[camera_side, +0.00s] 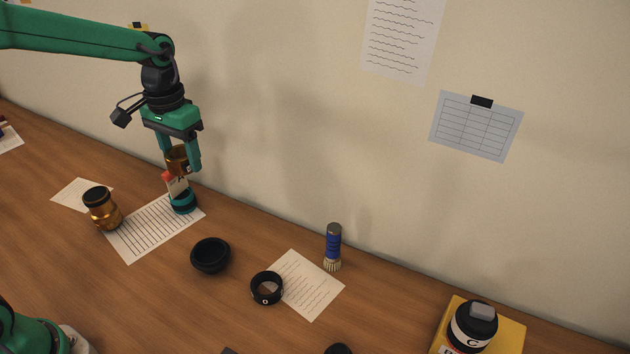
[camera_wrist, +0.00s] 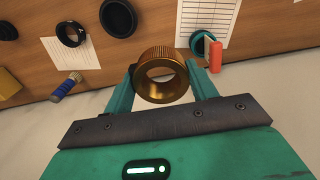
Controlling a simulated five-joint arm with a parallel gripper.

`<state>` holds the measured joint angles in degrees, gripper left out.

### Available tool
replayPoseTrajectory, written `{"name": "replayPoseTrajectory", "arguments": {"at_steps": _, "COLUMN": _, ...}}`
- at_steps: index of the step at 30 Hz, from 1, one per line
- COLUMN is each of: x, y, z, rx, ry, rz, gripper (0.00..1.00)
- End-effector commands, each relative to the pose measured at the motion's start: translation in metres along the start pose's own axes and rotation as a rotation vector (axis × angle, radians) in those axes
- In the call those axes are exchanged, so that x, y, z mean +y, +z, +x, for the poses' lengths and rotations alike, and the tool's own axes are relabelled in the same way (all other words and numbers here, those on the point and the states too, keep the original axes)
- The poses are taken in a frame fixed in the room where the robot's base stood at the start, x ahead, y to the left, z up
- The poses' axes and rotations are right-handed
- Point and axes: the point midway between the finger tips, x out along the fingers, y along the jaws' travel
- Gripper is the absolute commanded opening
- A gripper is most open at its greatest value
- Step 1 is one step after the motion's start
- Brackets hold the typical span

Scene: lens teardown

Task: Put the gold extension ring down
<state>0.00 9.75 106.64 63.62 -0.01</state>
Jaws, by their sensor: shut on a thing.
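The gold extension ring (camera_side: 177,156) is held between the two teal fingers of my gripper (camera_side: 181,162), above the table near the wall. In the wrist view the ring (camera_wrist: 160,54) sits between the fingertips (camera_wrist: 160,78), with its round opening facing the camera. The fingers are shut on it from both sides. In the side view the ring is partly hidden by a finger.
A teal ring (camera_side: 184,204) and a red-capped item (camera_side: 176,185) stand just below my gripper. A gold-and-black lens part (camera_side: 103,211) is left.

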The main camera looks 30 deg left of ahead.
Motion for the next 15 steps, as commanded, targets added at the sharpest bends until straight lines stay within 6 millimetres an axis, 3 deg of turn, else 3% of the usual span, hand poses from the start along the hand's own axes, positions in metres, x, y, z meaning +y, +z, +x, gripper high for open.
{"name": "replayPoseTrajectory", "arguments": {"at_steps": 8, "x": -0.005, "y": 0.002, "z": 0.001, "rx": 0.000, "ry": 0.000, "rz": -0.029, "gripper": 0.32}}
{"name": "replayPoseTrajectory", "arguments": {"at_steps": 15, "x": -0.030, "y": 0.015, "z": 0.010, "rx": 0.000, "ry": 0.000, "rz": -0.210, "gripper": 0.32}}
